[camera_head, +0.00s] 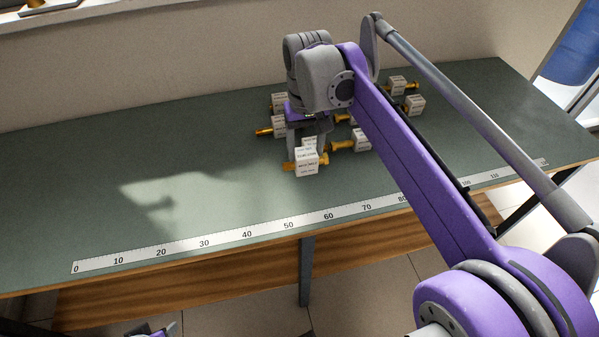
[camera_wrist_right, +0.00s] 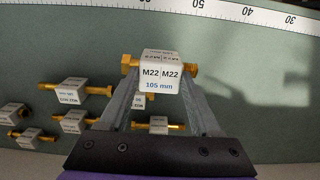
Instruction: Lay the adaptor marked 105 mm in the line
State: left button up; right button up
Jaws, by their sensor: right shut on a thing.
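My right gripper (camera_head: 306,152) is shut on an adaptor (camera_head: 307,163), a white block with brass ends. In the right wrist view the held adaptor (camera_wrist_right: 160,75) reads "M22 M22" and "105 mm" and sits between the tips of my right gripper (camera_wrist_right: 160,84), brass ends pointing left and right. It is over the bench's middle, behind the scale strip; whether it touches the bench I cannot tell. No other adaptor's length marking is legible. Only a sliver of my left arm shows at the head view's bottom edge, its jaws out of sight.
More adaptors lie behind and right of my right gripper, including ones at the back right (camera_head: 397,85) and beside the gripper (camera_head: 361,140). A numbered scale strip (camera_head: 181,250) runs along the front of the green bench (camera_head: 60,180). The bench's left half is clear.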

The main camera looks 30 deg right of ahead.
aim_at(306, 172)
jog(key=f, duration=0.4)
jog(key=shift+s, duration=0.25)
jog(key=shift+w+f+b, duration=0.1)
jog(key=shift+f+b, duration=0.35)
jog(key=shift+f, duration=1.6)
jog(key=shift+f, duration=0.1)
jog(key=o, duration=1.5)
jog(key=shift+c, duration=0.2)
notch_tip(306, 172, up, 12)
jog(key=shift+r+p, duration=0.15)
jog(key=shift+p, duration=0.65)
jog(key=s+a+f+t, duration=0.1)
jog(key=s+f, duration=0.2)
jog(key=s+a+f+n+t, duration=0.1)
jog(key=s+a+f, duration=0.1)
jog(key=s+f, duration=0.1)
jog(key=s+a+f, duration=0.1)
jog(key=s+f, duration=0.2)
jog(key=f, duration=0.1)
jog(key=shift+a+f+t, duration=0.15)
jog(key=shift+a+t, duration=0.1)
jog(key=shift+t, duration=0.15)
jog(key=s+a+f+n+t, duration=0.1)
jog(key=s+a+f+t, duration=0.1)
jog(key=s+f, duration=0.6)
notch_tip(306, 172, down, 2)
jog(key=shift+a+f+n, duration=0.1)
jog(key=shift+a+n, duration=0.05)
jog(key=shift+n, duration=0.15)
